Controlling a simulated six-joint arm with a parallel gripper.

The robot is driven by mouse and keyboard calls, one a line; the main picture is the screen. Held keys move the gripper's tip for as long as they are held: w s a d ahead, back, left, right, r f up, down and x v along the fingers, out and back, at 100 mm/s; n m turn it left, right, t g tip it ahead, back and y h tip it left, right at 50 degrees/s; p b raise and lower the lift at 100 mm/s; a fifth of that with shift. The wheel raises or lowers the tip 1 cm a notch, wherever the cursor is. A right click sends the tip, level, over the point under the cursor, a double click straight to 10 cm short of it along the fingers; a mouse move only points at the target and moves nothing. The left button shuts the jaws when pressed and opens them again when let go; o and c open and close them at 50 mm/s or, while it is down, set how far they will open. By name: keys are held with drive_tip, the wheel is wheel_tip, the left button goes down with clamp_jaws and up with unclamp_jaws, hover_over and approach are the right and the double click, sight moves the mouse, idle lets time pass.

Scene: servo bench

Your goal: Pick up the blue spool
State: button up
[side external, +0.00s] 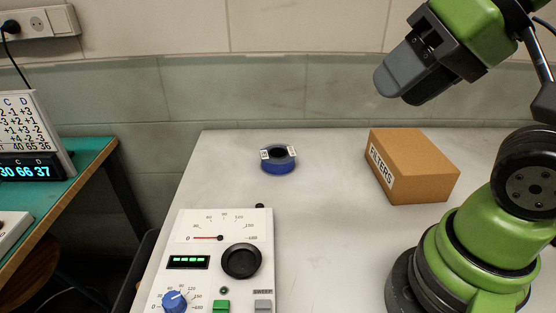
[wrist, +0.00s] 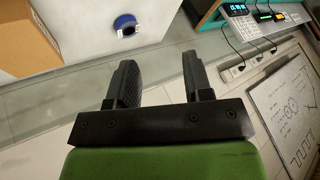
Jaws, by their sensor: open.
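The blue spool (side external: 278,165) is a short blue ring with a dark hole and white labels. It lies on the light grey bench top, left of the box and behind the control panel. In the wrist view the spool (wrist: 124,22) shows small at the top, beyond my fingers and apart from them. My gripper (side external: 392,88) is raised high at the upper right in the side view, well above the bench and to the right of the spool. In the wrist view my gripper (wrist: 160,80) shows two dark fingers with a gap and nothing between them.
A cardboard box marked FILTERS (side external: 415,165) stands right of the spool; it also shows in the wrist view (wrist: 40,35). A control panel (side external: 190,232) with a dial and knobs stands at the front left. The bench (side external: 330,220) is clear around the spool.

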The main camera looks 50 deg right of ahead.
drive_tip(key=shift+w, duration=0.1)
drive_tip(key=m+g+h, duration=0.2)
drive_tip(key=m+g, duration=0.5)
drive_tip(key=m, duration=0.5)
hover_over(288, 156)
wheel_tip(288, 156, down, 20)
drive_tip(key=shift+a+f, duration=0.1)
drive_tip(key=shift+f, duration=0.05)
wheel_tip(288, 156, down, 4)
drive_tip(key=shift+f, duration=0.25)
wheel_tip(288, 156, down, 6)
drive_tip(key=shift+r, duration=0.1)
